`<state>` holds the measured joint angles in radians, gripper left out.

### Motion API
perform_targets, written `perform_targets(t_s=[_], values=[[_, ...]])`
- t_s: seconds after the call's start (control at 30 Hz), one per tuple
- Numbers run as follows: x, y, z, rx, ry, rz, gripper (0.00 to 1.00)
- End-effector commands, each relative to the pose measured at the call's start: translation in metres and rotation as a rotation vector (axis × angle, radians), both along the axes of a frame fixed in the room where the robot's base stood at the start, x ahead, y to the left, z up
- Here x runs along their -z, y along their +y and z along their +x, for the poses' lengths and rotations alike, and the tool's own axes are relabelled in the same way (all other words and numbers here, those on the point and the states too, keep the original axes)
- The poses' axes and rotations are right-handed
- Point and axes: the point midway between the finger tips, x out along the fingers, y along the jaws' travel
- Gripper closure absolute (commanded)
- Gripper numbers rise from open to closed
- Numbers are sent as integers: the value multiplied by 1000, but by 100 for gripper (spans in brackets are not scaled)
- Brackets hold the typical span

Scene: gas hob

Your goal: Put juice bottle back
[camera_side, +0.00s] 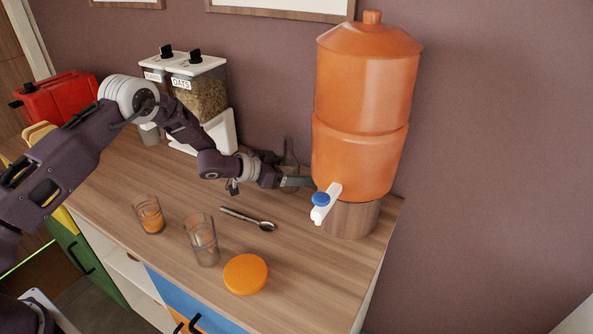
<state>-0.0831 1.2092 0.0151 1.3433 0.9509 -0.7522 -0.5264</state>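A clear, dark-looking bottle shape with a narrow neck (290,151) stands near the wall, left of the orange dispenser. It may be the juice bottle; I see no juice in it. My gripper (297,182) reaches rightward at the bottle's lower part, with a grey finger in front of or against it. I cannot tell whether the fingers are closed on it. The bottle's base is partly hidden by my gripper. A short glass with orange juice (150,216) stands at the left of the counter. A taller clear glass (203,242) stands nearer the front.
The large orange dispenser (366,110) with a white and blue tap stands just right of my gripper. A spoon (248,219) and an orange round lid (245,274) lie on the wooden counter (320,275). Oats dispensers (200,92) and a red appliance (62,98) stand behind my arm.

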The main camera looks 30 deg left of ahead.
Motion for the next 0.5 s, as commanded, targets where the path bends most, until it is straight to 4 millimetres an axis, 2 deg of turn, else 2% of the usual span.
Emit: perform_targets(t_s=[0.23,0.37,0.5], values=[[-4,2,-2,-1,1,1,27],[-14,14,-21,-4,2,-2,27],[-28,31,-48,-4,1,-1,27]])
